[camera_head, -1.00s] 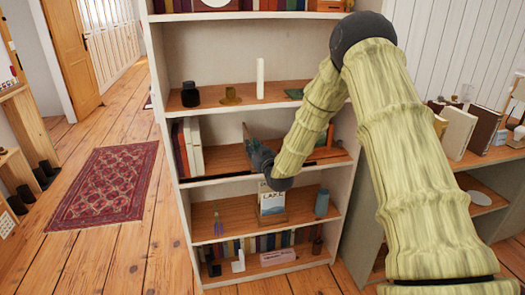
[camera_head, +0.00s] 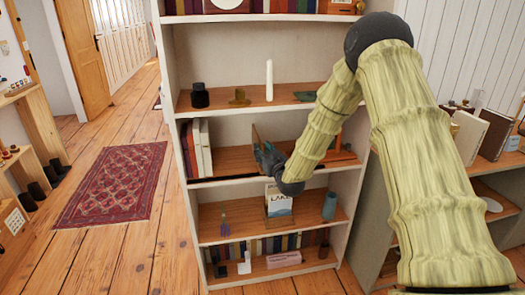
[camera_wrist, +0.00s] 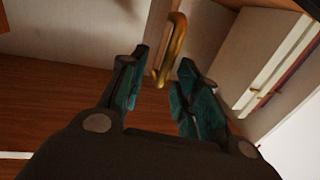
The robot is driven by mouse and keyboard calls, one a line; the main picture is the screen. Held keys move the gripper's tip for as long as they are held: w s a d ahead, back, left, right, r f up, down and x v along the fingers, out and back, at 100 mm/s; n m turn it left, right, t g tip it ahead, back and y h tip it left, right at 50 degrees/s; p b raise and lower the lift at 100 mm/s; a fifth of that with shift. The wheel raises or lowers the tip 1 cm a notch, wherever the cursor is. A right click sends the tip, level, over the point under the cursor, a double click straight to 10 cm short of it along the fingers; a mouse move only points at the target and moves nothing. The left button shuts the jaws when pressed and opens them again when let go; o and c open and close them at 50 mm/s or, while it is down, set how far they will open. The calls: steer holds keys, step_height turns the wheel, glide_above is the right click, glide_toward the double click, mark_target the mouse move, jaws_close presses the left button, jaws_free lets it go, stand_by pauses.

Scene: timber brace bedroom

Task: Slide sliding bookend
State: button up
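A thin upright brown panel, apparently the sliding bookend (camera_head: 258,136), stands on the middle shelf right of a few books, with a gap between them. In the wrist view a narrow brass-coloured upright piece (camera_wrist: 172,50), likely part of the bookend, shows between and just beyond the fingertips. My gripper (camera_head: 264,157) reaches into this shelf bay from the right, at the panel's lower part. In the wrist view my gripper (camera_wrist: 163,62) is open, with its fingers on either side of the brass piece. Contact cannot be told. The bookend's lower part is hidden in the head view.
The white-sided bookcase (camera_head: 187,210) has wooden shelves above and below. White and red books (camera_head: 200,148) stand at the bay's left end. A white candle (camera_head: 269,80) stands on the shelf above; a lake-titled book (camera_head: 279,202) and blue-grey vase (camera_head: 330,205) stand below.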

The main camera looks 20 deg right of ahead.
steer(key=s, duration=1.1)
steer(key=shift+a, duration=0.2)
steer(key=shift+f, duration=0.1)
